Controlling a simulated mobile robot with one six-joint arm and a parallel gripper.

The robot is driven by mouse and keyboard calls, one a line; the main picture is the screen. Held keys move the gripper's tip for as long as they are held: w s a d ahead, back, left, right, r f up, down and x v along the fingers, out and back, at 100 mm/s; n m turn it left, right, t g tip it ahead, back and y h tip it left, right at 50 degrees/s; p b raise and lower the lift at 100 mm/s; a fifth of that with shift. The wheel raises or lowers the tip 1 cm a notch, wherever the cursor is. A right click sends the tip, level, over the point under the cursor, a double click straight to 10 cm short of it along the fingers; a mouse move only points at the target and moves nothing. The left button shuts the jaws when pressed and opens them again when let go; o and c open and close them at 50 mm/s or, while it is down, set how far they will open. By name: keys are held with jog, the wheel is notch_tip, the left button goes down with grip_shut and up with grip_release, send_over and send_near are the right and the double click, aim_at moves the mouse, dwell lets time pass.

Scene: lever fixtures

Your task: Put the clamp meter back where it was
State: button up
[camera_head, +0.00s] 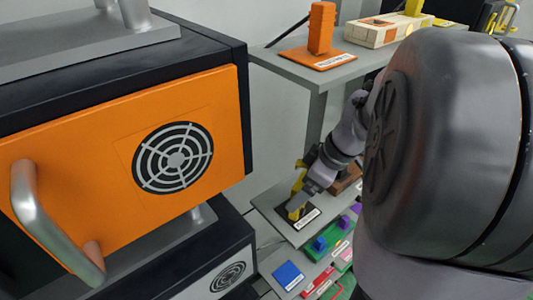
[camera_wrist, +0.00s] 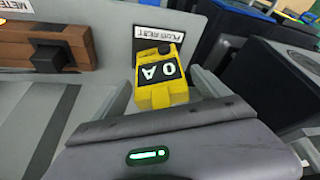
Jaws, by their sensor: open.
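The clamp meter (camera_wrist: 165,77) is a yellow body with a dark display reading "0 A" upside down in the wrist view. It is next to a white label (camera_wrist: 159,33) on a grey surface. My gripper (camera_wrist: 160,88) is open, with one finger on each side of the meter, and no clear grip on it. In the head view my gripper (camera_head: 306,192) is low over the grey shelf, and yellow parts of the meter (camera_head: 294,214) show beside it above a black pad. The arm and gripper hide part of the meter there.
A wooden block with a dark knob (camera_wrist: 48,58) stands to the left in the wrist view. Colored fixtures (camera_head: 325,242) sit below the shelf. A large orange-fronted cabinet (camera_head: 125,135) stands at left. An upper shelf holds an orange post (camera_head: 321,28).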

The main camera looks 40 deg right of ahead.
jog(key=shift+d+r, duration=0.1)
jog(key=shift+r, duration=0.3)
jog(key=s+d, duration=0.5)
jog(key=s, duration=0.6)
jog(key=shift+d+r+b, duration=0.25)
jog(key=shift+r+b, duration=0.05)
jog(key=shift+b, duration=0.05)
jog(key=shift+s, duration=0.1)
